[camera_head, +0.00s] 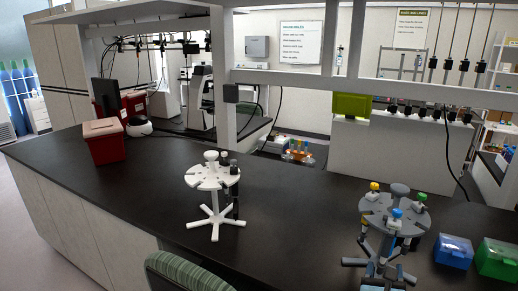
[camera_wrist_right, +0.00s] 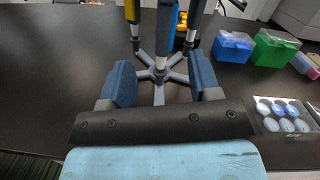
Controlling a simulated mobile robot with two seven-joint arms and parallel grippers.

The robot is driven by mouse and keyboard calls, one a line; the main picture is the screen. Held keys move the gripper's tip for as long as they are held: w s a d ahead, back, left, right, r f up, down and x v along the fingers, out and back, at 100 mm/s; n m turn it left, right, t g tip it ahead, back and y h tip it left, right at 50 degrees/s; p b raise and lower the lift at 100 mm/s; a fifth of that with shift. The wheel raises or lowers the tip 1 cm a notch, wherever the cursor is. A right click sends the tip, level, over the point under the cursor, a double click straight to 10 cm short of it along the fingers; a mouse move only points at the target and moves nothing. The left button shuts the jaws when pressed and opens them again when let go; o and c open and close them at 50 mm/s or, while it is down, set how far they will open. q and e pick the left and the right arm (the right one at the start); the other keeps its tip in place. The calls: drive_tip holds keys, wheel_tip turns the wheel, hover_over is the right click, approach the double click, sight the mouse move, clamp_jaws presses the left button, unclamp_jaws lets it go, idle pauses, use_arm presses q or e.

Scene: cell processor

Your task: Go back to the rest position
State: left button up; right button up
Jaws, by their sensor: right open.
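My right gripper (camera_head: 384,272) is low at the bottom edge of the head view, in front of the grey pipette stand (camera_head: 381,212). In the right wrist view its two blue fingers (camera_wrist_right: 162,82) are wide apart with nothing held between them. The stand's star-shaped foot (camera_wrist_right: 160,70) shows just beyond the fingers, on the black bench. Pipettes with yellow, blue and green tops hang on this stand, and their lower parts show at the top of the wrist view. My left gripper is not in view.
A white stand (camera_head: 211,179) holding a dark pipette is on the bench (camera_head: 290,215) to the left. Blue (camera_head: 453,250) and green (camera_head: 497,260) boxes stand right of the grey stand. A multi-well plate (camera_wrist_right: 282,114) lies right of the gripper. A green chair (camera_head: 187,271) is at the front edge.

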drive_tip(key=s+a+f+n+t+y+p, duration=0.1)
drive_tip(key=s+a+f+n+y, duration=0.35)
drive_tip(key=n, duration=0.85)
drive_tip(key=s+a+f+n+y+p, duration=0.2)
drive_tip(key=s+a+n+y, duration=0.4)
drive_tip(key=n, duration=0.8)
drive_tip(key=s+a+f+n+g+y, duration=0.1)
drive_tip(key=s+f+n+g, duration=0.2)
drive_tip(key=s+f+n, duration=0.3)
drive_tip(key=s+a+f+n+g+y+p, duration=0.1)
drive_tip(key=s+a+f+n+g, duration=0.1)
drive_tip(key=s+f+n, duration=0.4)
drive_tip(key=n+g, duration=0.1)
drive_tip(key=n, duration=0.2)
drive_tip(key=shift+a+g, duration=0.25)
drive_tip(key=shift+g, duration=0.05)
drive_tip(key=shift+c, duration=1.2)
drive_tip(key=shift+d+r, duration=0.1)
drive_tip(key=shift+c, duration=0.2)
